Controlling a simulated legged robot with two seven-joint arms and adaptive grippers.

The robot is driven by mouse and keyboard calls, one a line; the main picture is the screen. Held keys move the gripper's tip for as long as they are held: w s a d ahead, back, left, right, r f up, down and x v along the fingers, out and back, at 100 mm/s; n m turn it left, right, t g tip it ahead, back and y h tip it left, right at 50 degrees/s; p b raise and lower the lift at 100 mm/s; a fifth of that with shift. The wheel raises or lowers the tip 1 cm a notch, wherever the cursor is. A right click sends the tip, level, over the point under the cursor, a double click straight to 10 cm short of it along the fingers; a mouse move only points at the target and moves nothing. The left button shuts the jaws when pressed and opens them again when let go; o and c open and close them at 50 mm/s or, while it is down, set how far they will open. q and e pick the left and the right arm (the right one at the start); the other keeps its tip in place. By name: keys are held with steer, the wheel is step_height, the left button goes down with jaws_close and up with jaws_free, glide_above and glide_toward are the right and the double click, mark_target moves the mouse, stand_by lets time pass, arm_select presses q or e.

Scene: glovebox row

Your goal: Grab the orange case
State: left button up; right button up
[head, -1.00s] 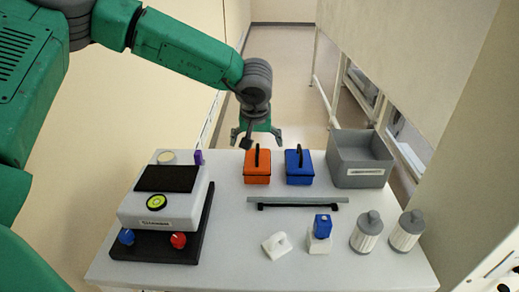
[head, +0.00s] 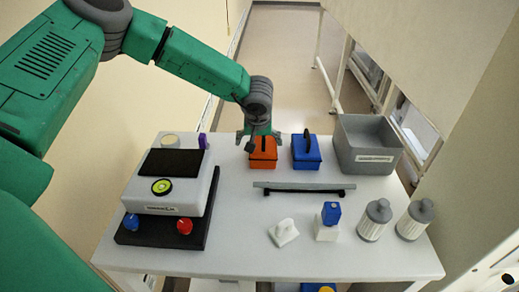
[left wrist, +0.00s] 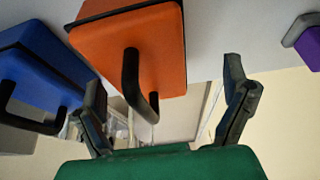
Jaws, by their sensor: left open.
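The orange case (head: 262,155) stands on the white table beside the blue case. In the left wrist view the orange case (left wrist: 135,50) shows its black handle (left wrist: 138,85) pointing toward my gripper. My left gripper (head: 259,138) is at the orange case's top, with a finger to each side in the head view. In the left wrist view my left gripper (left wrist: 165,105) is open, its fingers apart and the handle's end between them. It does not appear closed on anything. My right gripper is not in view.
The blue case (head: 306,152) stands close to the right of the orange one. A grey bin (head: 367,158) is further right. A white device (head: 165,190) on a black base is at left. A grey bar (head: 302,187) lies in front of the cases.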

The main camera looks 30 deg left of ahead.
mark_target(266, 147)
arm_select(q)
steer(key=shift+w+d+f, duration=0.25)
steer(key=shift+w+f, duration=0.05)
steer(key=shift+f, duration=0.25)
steer(key=shift+w+d+f, duration=0.25)
steer(key=shift+f, duration=0.3)
steer(key=shift+w+d+f, duration=0.2)
steer(key=shift+d, duration=0.2)
steer(key=shift+r, duration=0.15)
steer(key=shift+s, duration=0.15)
steer(key=c, duration=0.3)
steer(key=shift+a, duration=0.45)
steer(key=c, duration=1.3)
steer(key=shift+a, duration=0.15)
